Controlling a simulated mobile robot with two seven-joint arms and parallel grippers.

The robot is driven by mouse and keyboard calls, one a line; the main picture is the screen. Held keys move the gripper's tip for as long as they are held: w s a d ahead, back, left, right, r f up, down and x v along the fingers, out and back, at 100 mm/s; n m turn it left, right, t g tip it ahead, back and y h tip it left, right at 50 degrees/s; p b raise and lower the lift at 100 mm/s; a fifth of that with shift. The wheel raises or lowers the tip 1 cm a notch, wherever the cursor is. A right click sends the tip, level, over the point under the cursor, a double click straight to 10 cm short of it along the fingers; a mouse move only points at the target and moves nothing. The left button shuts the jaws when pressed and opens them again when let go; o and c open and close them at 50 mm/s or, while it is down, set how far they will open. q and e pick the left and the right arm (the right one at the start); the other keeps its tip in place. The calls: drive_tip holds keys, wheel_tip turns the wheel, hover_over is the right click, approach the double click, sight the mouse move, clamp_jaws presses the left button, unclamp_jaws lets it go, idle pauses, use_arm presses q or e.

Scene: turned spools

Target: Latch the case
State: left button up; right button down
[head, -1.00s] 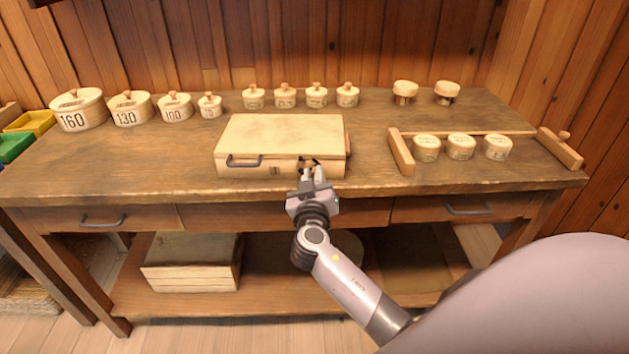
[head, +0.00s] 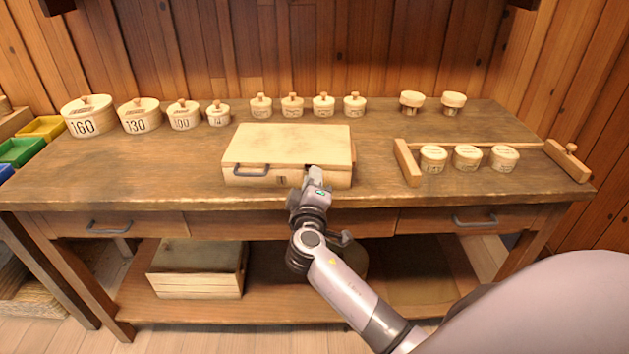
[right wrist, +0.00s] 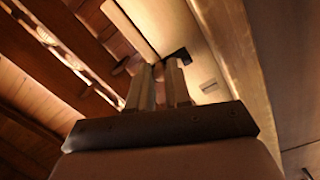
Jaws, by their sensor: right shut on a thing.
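A pale wooden case (head: 290,143) lies on the workbench with its lid down. A dark loop fitting (head: 252,172) shows at the left of its front, and a small plate (head: 282,180) near the middle. My right gripper (head: 314,172) is at the right part of the case's front, its fingers shut. In the right wrist view, the fingertips (right wrist: 167,65) meet at a dark metal fitting (right wrist: 182,53) on the pale case front (right wrist: 207,60). The gripper hides most of this fitting. My left gripper is not in view.
The workbench (head: 190,160) is clear around the case. Numbered round canisters (head: 141,115) stand at the back left, several small lidded pots (head: 292,106) behind the case. A wooden rack (head: 407,164) with three round pieces (head: 467,158) stands to the right. A drawer handle (head: 109,228) projects below the top.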

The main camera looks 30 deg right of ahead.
drive_tip(key=shift+n, duration=0.3)
idle(0.4)
drive_tip(key=c, duration=1.1)
unclamp_jaws()
drive_tip(key=shift+o, duration=0.2)
drive_tip(key=shift+a, duration=0.1)
drive_tip(key=b+v, duration=0.1)
drive_tip(key=v, duration=0.6)
